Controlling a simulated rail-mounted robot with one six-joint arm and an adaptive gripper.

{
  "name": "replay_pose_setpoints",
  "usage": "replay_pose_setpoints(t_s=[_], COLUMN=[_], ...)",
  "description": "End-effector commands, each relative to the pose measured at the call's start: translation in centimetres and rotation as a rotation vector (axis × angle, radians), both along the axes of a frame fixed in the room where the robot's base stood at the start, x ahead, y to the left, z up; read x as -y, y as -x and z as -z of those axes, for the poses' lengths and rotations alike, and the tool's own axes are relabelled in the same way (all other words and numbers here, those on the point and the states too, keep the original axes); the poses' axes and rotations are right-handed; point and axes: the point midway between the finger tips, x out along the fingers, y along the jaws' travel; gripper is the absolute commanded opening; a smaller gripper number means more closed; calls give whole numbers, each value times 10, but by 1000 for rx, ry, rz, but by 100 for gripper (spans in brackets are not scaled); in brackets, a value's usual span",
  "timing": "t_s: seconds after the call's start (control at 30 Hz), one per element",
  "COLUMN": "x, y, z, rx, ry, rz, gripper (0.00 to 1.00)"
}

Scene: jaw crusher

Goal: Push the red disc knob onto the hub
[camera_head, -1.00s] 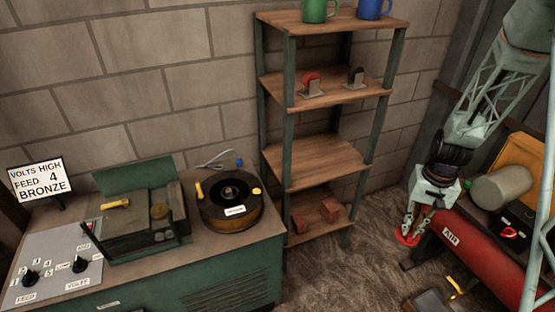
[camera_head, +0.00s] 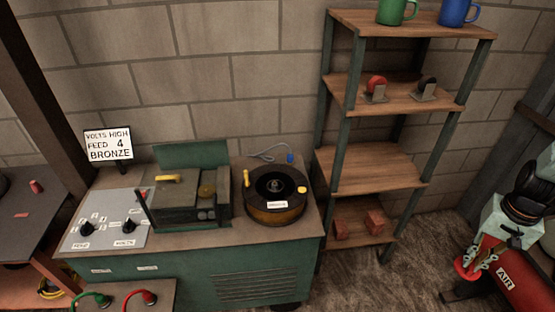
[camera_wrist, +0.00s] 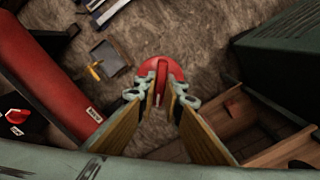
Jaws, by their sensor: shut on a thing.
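The red disc knob (camera_head: 463,268) is at the lower right of the head view. My gripper (camera_head: 474,262) is shut on it. In the wrist view the red disc (camera_wrist: 174,72) has a raised red bar across its middle, and the fingertips (camera_wrist: 160,98) close on this bar. The disc hangs over the floor, apart from other surfaces. A round hub (camera_head: 275,185) shows in the middle of the dark and amber spool (camera_head: 265,217) on top of the green cabinet. Nothing covers the hub. My gripper is well to its right.
A wooden shelf rack (camera_head: 375,167) stands between the cabinet (camera_head: 200,270) and my gripper. A red air tank (camera_head: 520,280) lies close to my gripper's right. A grey feeder box (camera_head: 190,200) with a raised lid stands left of the spool.

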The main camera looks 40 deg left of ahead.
Motion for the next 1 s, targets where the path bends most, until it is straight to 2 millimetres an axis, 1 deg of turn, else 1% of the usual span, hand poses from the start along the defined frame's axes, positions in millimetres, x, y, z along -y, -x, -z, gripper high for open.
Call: replay_pose_setpoints(t_s=[0.17, 0.37, 0.7, 1.0], x=[-15, -50, -133, -212], y=[-6, -18, -38, -47], z=[-4, -12, -28, -43], rx=[1, 1, 1, 1], ry=[0, 0, 0, 0], rz=[-56, -185, -486, -756], gripper=[0, 0, 0, 0])
